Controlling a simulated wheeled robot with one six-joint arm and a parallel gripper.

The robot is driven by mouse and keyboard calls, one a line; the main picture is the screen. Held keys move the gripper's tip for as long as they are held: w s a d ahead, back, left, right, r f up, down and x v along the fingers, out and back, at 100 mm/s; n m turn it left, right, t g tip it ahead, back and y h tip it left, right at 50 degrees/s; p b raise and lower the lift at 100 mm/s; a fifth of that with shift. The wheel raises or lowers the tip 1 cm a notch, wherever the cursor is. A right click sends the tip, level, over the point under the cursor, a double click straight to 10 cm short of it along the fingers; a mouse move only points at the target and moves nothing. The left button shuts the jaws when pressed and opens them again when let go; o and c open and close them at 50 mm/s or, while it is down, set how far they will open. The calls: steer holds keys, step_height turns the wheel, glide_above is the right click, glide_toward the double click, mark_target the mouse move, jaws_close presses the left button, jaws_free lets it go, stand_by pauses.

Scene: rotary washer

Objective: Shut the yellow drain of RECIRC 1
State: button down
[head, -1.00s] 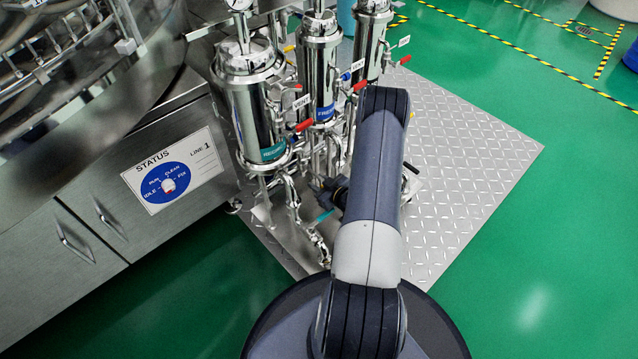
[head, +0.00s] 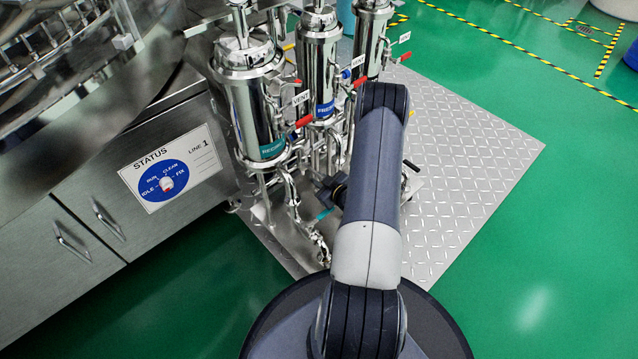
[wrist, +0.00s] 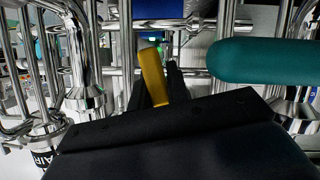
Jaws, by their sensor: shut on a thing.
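A yellow lever handle (wrist: 153,78) stands tilted in the middle of the wrist view, its top leaning left. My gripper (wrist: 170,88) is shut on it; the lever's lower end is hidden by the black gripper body. In the head view my gripper is mostly hidden behind my arm, low by the filter housings. The leftmost steel housing (head: 255,115) has a teal label band (head: 272,149) that seems to begin with RECI; its number cannot be read. The yellow drain lever cannot be made out in the head view.
A thick teal handle (wrist: 262,60) lies close on the right in the wrist view. Steel pipes crowd both sides. Red vent levers (head: 303,121) stick out from the housings. A washer cabinet (head: 75,235) stands left; the tread plate (head: 465,170) on the right is clear.

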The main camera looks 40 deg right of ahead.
steer(key=shift+d+r+n+b, duration=0.1)
steer(key=shift+d+n+b, duration=0.1)
steer(key=shift+n+b, duration=0.15)
steer(key=c, duration=1.4)
jaws_free()
steer(key=shift+o, duration=0.2)
steer(key=p+v, duration=0.3)
steer(key=v, duration=0.7)
steer(key=shift+s+a, duration=0.2)
steer(key=shift+s, duration=0.15)
